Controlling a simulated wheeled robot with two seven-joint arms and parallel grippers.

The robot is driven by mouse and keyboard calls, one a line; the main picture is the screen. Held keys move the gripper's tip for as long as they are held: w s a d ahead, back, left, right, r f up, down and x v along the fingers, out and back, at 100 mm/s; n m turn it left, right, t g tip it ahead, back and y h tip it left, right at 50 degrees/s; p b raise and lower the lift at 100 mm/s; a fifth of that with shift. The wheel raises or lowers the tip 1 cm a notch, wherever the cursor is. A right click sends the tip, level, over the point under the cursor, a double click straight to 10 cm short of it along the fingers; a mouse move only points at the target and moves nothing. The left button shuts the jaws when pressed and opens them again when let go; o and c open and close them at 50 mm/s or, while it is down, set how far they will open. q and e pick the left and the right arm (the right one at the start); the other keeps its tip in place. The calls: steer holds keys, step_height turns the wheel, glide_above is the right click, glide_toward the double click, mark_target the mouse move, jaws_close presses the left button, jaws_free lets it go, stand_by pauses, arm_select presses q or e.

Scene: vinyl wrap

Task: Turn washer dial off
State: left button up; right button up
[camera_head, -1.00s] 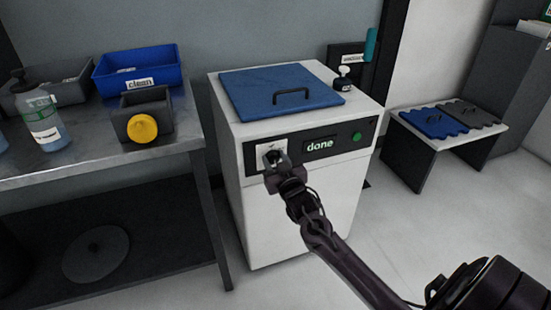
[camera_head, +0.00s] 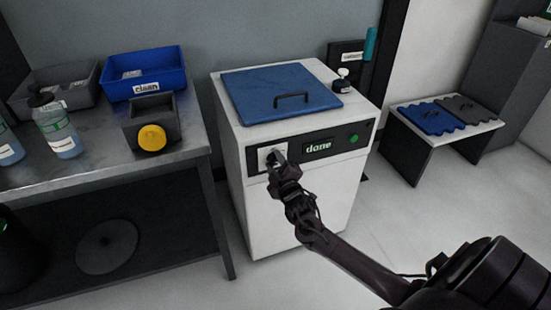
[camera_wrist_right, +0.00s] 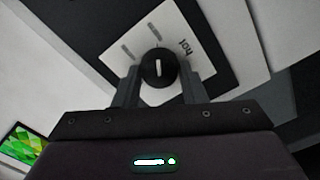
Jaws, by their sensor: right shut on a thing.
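The white washer (camera_head: 296,215) stands in the middle of the head view with a dark front panel and a display (camera_head: 318,147) reading "done". Its dial sits on a white plate at the panel's left. In the right wrist view the dial (camera_wrist_right: 159,69) is a round black knob with a white mark, on the white plate (camera_wrist_right: 180,40) with the word "hot". My right gripper (camera_head: 277,161) is at the dial, and in the right wrist view its two fingers (camera_wrist_right: 159,85) are shut on it from both sides. In the head view the gripper hides most of the dial. My left gripper is out of view.
A blue lid (camera_head: 281,90) with a handle lies on the washer top, beside a small dark bottle (camera_head: 343,86). A green button (camera_head: 354,138) is at the panel's right. A metal table (camera_head: 95,160) with bins and bottles stands left. A low bench (camera_head: 448,132) stands right.

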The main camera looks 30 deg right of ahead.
steer(key=n+p, duration=0.2)
steer(key=n, duration=0.3)
steer(key=shift+n+p, duration=0.3)
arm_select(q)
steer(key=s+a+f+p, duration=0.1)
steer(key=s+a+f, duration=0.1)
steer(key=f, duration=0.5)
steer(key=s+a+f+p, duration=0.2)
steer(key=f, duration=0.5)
arm_select(e)
steer(key=n, duration=0.6)
steer(key=shift+f, duration=0.1)
steer(key=n+p, duration=0.1)
steer(key=n, duration=0.5)
steer(key=shift+n+p, duration=0.3)
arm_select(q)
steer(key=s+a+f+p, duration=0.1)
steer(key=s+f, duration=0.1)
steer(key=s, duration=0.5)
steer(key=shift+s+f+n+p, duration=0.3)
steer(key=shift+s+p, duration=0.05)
arm_select(e)
steer(key=n, duration=0.5)
steer(key=shift+d+f+n, duration=0.15)
steer(key=shift+n, duration=0.25)
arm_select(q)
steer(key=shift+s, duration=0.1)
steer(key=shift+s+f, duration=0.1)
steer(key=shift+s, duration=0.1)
